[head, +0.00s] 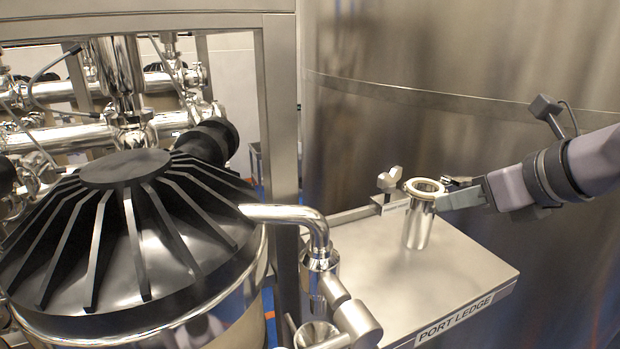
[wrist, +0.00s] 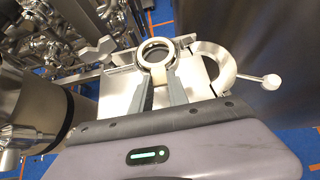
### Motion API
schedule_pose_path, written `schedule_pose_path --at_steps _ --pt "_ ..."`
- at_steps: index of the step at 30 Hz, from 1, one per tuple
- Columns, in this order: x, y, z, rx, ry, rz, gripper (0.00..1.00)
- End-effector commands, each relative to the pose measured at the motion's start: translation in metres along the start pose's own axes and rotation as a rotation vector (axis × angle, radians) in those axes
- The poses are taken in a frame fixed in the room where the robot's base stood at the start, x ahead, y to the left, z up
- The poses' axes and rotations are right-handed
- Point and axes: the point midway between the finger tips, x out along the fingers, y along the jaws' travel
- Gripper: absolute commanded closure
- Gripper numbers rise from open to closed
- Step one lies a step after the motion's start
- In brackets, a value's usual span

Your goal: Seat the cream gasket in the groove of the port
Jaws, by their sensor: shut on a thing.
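The cream gasket (wrist: 141,57) is a pale ring at the tips of my gripper's two fingers in the wrist view. My gripper (wrist: 158,78) is shut on its near side. In the head view, the gasket (head: 411,189) is at the mouth of the port (head: 416,232), an upright shiny metal tube on the ledge. My gripper (head: 438,200) reaches in from the right at rim height. The ring looks roughly level and over the port's opening. The groove is hidden, and I cannot tell whether the gasket lies in it or just above it.
The port ledge (head: 465,255) is a flat metal shelf, clear in front of the port. An open curved clamp (wrist: 228,75) lies right of the port in the wrist view. A black-ribbed vessel (head: 130,230) stands left; a large tank (head: 400,100) is behind.

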Motion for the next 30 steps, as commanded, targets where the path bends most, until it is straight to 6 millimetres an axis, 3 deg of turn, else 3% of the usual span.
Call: schedule_pose_path --at_steps 17,18,21,25,30 --pt "0.009 0.0 -0.011 0.0 0.0 0.0 1.0" --pt "0.008 0.0 -0.01 0.0 0.0 0.0 0.74" --pt "0.008 0.0 -0.01 0.0 0.0 0.0 0.54" --pt "0.004 0.0 -0.009 0.0 -0.001 -0.001 0.54" --pt "-0.021 -0.001 -0.006 0.002 -0.001 -0.003 0.54"
